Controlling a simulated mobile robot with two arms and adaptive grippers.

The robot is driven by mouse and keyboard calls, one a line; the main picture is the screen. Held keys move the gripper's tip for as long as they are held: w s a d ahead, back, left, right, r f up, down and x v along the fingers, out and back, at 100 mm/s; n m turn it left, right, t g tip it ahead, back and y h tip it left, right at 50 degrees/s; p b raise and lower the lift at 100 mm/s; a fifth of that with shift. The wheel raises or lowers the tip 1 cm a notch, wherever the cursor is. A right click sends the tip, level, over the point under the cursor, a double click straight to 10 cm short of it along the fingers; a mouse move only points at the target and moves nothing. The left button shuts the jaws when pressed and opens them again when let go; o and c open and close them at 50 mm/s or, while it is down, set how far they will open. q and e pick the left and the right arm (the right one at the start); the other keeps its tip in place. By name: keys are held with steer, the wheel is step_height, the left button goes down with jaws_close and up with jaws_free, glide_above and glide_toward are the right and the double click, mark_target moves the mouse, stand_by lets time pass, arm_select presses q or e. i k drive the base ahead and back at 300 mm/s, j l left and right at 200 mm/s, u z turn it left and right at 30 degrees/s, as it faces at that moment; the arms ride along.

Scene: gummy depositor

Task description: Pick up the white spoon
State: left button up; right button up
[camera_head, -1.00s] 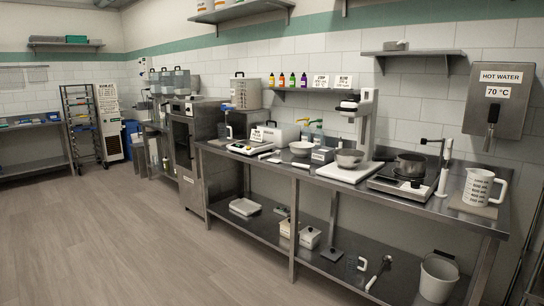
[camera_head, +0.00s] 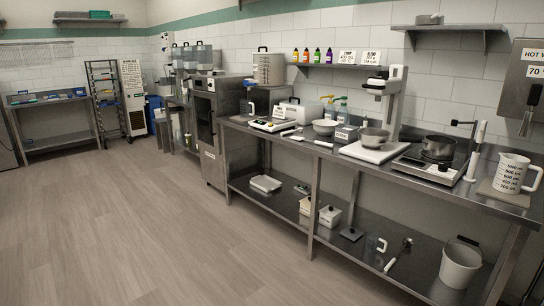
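I cannot single out the white spoon with certainty at this size. A small long white item (camera_head: 290,132) lies on the steel counter (camera_head: 265,136) by the scale, and another small white item (camera_head: 323,144) lies near the counter's front edge, left of the mixer stand. On the lower shelf (camera_head: 340,218), a utensil with a white handle end and a dark part (camera_head: 397,255) lies near a clear jug. Neither of my grippers shows in the view.
A grey bucket (camera_head: 460,264) stands on the lower shelf. The wooden floor (camera_head: 150,220) in front is clear.

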mark_target(292, 132)
steer(key=i, duration=2.2)
